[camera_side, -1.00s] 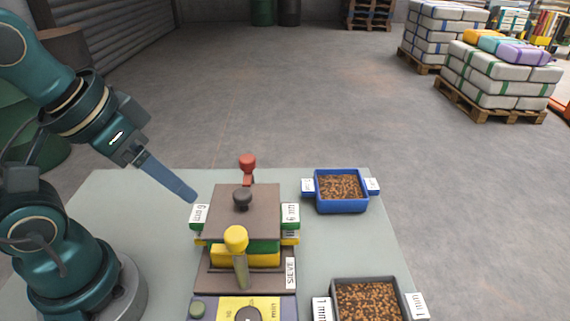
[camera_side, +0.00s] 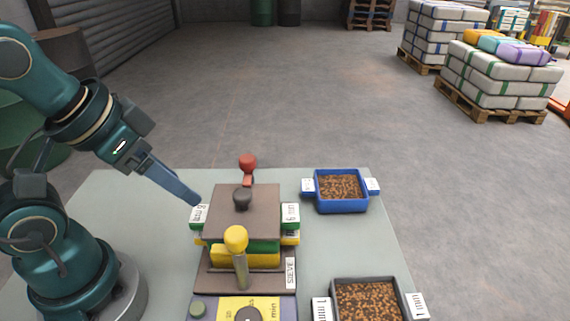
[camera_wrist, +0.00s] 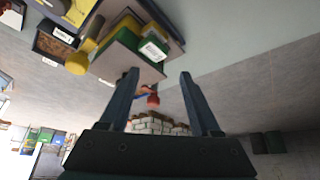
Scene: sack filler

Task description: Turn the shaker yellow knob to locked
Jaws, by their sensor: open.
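The sieve shaker stands on the grey-green table, with a brown top plate (camera_side: 225,222) over green and yellow layers. Its yellow knob (camera_side: 236,239) sits on an upright stem at the front of the stack; it also shows in the wrist view (camera_wrist: 77,63). A red knob (camera_side: 248,162) stands behind the stack and shows between my fingers in the wrist view (camera_wrist: 153,100). My gripper (camera_side: 195,202) is at the left edge of the stack, near its 8 mm label, away from the yellow knob. In the wrist view its two fingers (camera_wrist: 160,75) are spread, with nothing held.
A blue tray of brown pellets (camera_side: 341,205) stands at the back right of the table. A grey tray of pellets (camera_side: 398,288) is at the front right. A black knob (camera_side: 242,197) tops the stack. A dial panel (camera_side: 265,304) lies in front.

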